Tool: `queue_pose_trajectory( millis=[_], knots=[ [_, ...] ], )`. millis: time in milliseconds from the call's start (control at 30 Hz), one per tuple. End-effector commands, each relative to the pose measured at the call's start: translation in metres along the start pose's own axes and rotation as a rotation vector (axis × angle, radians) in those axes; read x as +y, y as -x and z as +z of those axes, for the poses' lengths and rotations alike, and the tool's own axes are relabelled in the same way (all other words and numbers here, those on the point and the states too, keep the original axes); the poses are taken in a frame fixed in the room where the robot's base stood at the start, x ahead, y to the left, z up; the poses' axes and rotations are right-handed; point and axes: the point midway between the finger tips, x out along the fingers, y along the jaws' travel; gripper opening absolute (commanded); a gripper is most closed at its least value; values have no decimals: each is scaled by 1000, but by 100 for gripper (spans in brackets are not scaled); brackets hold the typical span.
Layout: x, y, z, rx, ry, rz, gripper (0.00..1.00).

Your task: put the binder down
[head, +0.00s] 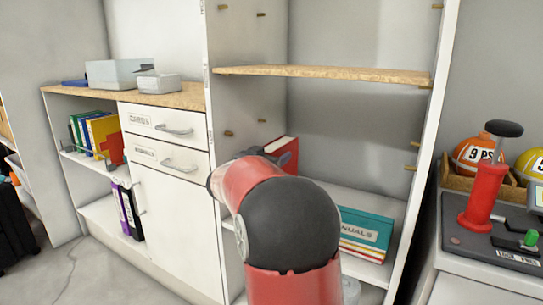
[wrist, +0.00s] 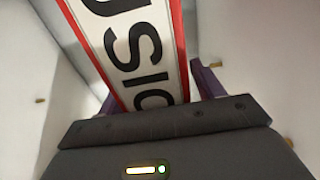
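The red binder (head: 284,153) shows in the head view inside the open shelf unit, close to its left wall. Its lower part is hidden behind my arm. In the wrist view the binder (wrist: 140,45) fills the upper middle, its white spine label with large black letters tilted. My gripper (wrist: 152,84) has its dark purple fingers on both sides of the spine, closed against it. In the head view my gripper is mostly hidden behind my red and black arm. I cannot tell whether the binder's bottom touches the shelf board (head: 372,206).
A wooden shelf (head: 330,73) spans above. White drawers (head: 168,122) stand left.

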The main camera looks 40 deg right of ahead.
Motion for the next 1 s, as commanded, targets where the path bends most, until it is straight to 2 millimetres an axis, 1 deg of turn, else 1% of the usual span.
queue_pose_trajectory(
  millis=[133, 200, 267, 367, 600, 700, 833, 1000],
  knots=[
    [0, 0, -1, 0, 0, 0, 67],
    [0, 0, -5, 1, -1, 0, 67],
    [-1, 6, -4, 0, 0, -2, 67],
    [-1, 22, -4, 0, -1, -3, 67],
    [-1, 75, -5, 1, 0, -4, 67],
    [0, 94, -4, 1, 0, -3, 67],
    [0, 111, -4, 0, 0, -2, 67],
    [0, 120, -4, 1, 0, 0, 67]
  ],
)
